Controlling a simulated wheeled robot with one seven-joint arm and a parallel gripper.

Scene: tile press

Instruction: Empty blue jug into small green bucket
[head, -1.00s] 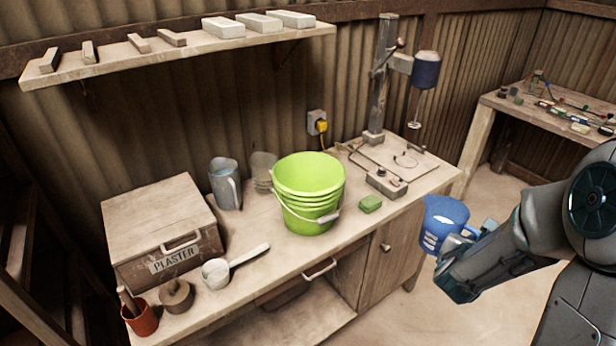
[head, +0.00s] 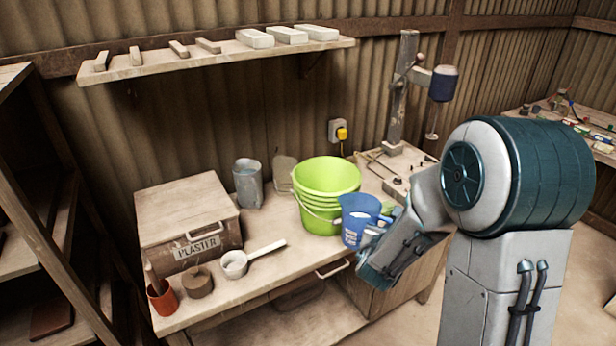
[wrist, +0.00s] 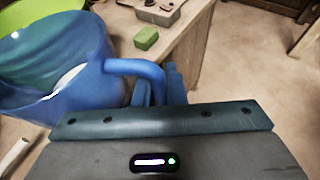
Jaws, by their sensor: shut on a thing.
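The blue jug (head: 357,217) is held upright at the front right of the green bucket (head: 325,175), its rim below the bucket's rim. In the head view the jug overlaps the bucket's right side; I cannot tell if they touch. Something pale shows inside the jug. My gripper (head: 388,218) is shut on the jug's handle, partly hidden by my own wrist. In the wrist view the jug (wrist: 75,85) is at the left with its handle running into the fingers (wrist: 160,88), and the green bucket (wrist: 35,12) is behind it. The bucket's inside bottom is hidden.
A plaster box (head: 188,215), a white scoop (head: 236,263), a round brown pot (head: 197,282) and a red cup (head: 163,298) are to the left. A green block (wrist: 146,38) lies right of the bucket. A drill press stands behind.

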